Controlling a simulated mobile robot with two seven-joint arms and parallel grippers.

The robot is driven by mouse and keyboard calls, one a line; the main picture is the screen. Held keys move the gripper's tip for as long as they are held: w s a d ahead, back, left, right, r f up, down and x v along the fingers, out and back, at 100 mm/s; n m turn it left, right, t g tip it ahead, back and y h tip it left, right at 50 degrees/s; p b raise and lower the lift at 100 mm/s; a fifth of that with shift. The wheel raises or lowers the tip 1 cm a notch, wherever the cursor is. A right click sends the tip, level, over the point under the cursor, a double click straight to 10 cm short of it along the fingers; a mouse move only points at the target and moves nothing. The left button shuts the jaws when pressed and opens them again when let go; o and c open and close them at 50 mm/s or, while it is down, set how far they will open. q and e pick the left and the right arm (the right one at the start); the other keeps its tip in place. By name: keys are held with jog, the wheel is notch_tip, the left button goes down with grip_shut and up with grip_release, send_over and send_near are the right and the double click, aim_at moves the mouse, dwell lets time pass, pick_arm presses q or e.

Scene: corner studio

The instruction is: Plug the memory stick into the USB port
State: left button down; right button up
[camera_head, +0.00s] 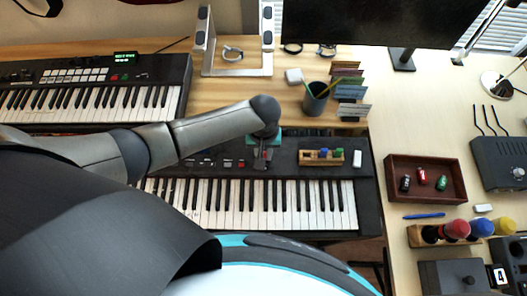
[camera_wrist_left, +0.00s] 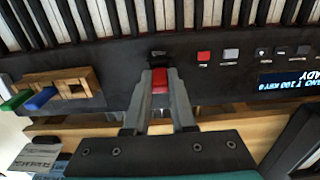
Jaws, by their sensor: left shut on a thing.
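My left gripper (camera_head: 264,156) is over the top panel of the middle keyboard (camera_head: 237,157). In the left wrist view, its fingers (camera_wrist_left: 160,82) are shut on a red memory stick (camera_wrist_left: 160,80). Just beyond the stick is a small dark block (camera_wrist_left: 158,54) on the panel that looks like the USB port. I cannot tell whether the stick's tip touches it or is apart from it. A wooden holder (camera_wrist_left: 75,83) to the left holds a blue stick (camera_wrist_left: 40,98) and a green stick (camera_wrist_left: 16,101), with one slot empty. My right gripper is not in view.
Pen cup (camera_head: 315,98) and cards (camera_head: 350,92) stand behind the keyboard. A white eraser-like block (camera_head: 357,158) lies right of the wooden holder. A brown tray (camera_head: 448,161) with small items is further right. A second keyboard (camera_head: 95,85) is at the left.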

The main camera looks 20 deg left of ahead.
pick_arm(q)
jog(key=shift+f+b, duration=0.3)
jog(key=shift+f, duration=0.35)
jog(key=c, duration=0.7)
grip_release()
jog(key=shift+o, duration=0.2)
notch_tip(320, 180, up, 15)
jog(key=p, duration=0.4)
jog(key=shift+r, duration=0.15)
notch_tip(320, 180, up, 6)
jog(key=p, duration=0.7)
jog(key=shift+p, duration=0.4)
